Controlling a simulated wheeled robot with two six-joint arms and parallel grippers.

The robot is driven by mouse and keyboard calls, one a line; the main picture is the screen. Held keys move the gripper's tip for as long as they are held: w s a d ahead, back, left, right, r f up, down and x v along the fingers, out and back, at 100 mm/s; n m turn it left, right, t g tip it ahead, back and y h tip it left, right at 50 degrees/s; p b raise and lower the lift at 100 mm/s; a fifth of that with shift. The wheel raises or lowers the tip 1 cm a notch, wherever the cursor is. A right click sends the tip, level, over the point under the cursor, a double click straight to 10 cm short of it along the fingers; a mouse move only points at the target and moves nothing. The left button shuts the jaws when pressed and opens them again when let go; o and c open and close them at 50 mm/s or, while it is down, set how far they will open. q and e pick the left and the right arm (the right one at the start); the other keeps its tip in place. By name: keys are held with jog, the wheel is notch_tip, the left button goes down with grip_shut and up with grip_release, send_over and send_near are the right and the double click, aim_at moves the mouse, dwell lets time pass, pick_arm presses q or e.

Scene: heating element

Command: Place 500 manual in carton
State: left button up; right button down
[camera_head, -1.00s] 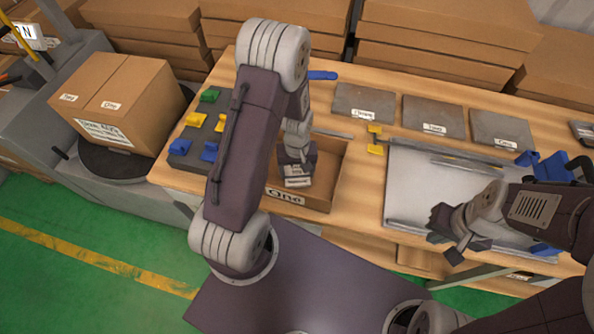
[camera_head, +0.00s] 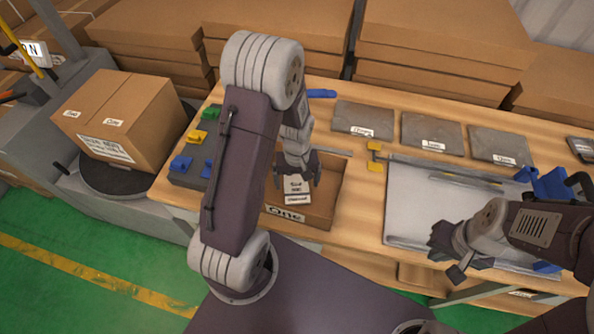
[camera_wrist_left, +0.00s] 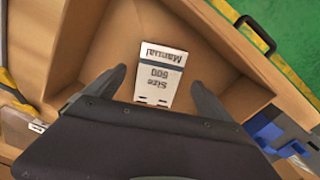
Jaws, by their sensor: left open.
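The 500 manual (camera_head: 297,189), a small white booklet, is inside the open brown carton (camera_head: 325,202) labelled One. In the left wrist view the manual (camera_wrist_left: 161,76) reads "Size 500 Manual" upside down and looks to lie on the carton floor (camera_wrist_left: 118,42). My left gripper (camera_head: 296,174) is open above it; in the wrist view its two fingertips (camera_wrist_left: 159,80) are spread on either side of the manual, apart from it. My right gripper (camera_head: 447,266) looks open and empty, over the front edge of the metal tray on the right.
A closed carton (camera_head: 130,115) stands on a round dark stand at left. Coloured clips (camera_head: 197,136) sit on a dark block beside the open carton. Several grey labelled packets (camera_head: 432,133) lie along the table's back. The metal tray (camera_head: 420,205) is at right.

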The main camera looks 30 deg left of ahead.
aim_at(297, 192)
pick_arm(q)
notch_tip(297, 192, up, 8)
jog(key=s+d+r+m+t, duration=0.1)
jog(key=s+d+r+m, duration=0.1)
jog(key=s+d+m, duration=0.2)
jog(key=s+m, duration=0.2)
jog(key=s, duration=0.1)
jog(key=shift+s, duration=0.15)
jog(key=shift+d+r, duration=0.1)
jog(key=shift+r, duration=0.05)
dwell(0.9)
